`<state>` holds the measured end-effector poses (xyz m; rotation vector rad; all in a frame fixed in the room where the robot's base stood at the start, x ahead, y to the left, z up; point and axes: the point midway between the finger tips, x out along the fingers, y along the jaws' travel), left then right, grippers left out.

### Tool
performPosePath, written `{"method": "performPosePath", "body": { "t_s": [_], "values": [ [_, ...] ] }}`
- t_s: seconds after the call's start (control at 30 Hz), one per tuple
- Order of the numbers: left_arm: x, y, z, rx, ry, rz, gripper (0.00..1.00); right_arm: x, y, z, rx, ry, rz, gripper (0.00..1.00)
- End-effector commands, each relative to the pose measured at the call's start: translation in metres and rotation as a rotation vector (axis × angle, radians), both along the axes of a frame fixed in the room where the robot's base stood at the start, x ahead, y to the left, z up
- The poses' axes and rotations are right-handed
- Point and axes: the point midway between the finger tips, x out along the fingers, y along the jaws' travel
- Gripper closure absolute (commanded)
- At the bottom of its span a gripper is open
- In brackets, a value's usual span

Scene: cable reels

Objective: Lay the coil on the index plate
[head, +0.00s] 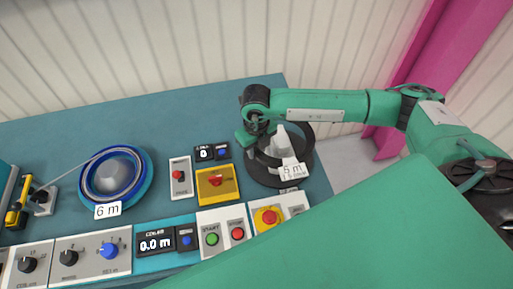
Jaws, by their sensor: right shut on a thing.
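My right gripper (262,138) reaches in from the right and is shut at the left side of a dark ring-shaped coil (308,140). The coil sits around or just above a pale grey hub (283,138). Below it is a dark round plate (262,174) with a "5 m" label (292,171). I cannot tell whether the coil touches the plate. The gripper's fingertips are partly hidden by its wrist. My left gripper is not in view.
A blue coil (88,184) lies around a grey cone on a round teal plate labelled "6 m" at the left. Switch boxes, including a yellow one (228,195), stand between the plates. A control panel (150,262) lines the front. The bench's back strip is clear.

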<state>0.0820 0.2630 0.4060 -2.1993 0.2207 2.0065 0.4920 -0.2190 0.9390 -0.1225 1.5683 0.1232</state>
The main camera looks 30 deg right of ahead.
Motion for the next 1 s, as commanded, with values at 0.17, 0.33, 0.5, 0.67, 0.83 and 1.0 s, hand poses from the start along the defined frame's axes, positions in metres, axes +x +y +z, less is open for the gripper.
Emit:
{"method": "performPosePath", "body": {
  "t_s": [0.17, 0.33, 0.5, 0.67, 0.83, 1.0],
  "values": [
    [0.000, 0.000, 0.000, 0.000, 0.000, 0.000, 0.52, 0.000, 0.000, 0.001, 0.000, -0.001, 0.000, 1.00],
    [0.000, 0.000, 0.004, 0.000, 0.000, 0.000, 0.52, 0.001, 0.000, 0.007, 0.000, -0.002, 0.000, 1.00],
    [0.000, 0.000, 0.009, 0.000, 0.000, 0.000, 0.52, 0.001, 0.000, 0.017, 0.000, -0.002, 0.000, 1.00],
    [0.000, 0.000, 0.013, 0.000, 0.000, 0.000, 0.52, 0.001, 0.000, 0.026, -0.001, -0.002, 0.000, 1.00],
    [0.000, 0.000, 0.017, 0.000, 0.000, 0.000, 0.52, 0.001, 0.000, 0.036, 0.000, -0.002, 0.000, 1.00],
    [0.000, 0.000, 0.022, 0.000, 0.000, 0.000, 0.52, 0.000, 0.000, 0.046, 0.000, -0.002, 0.000, 1.00]
  ]
}}
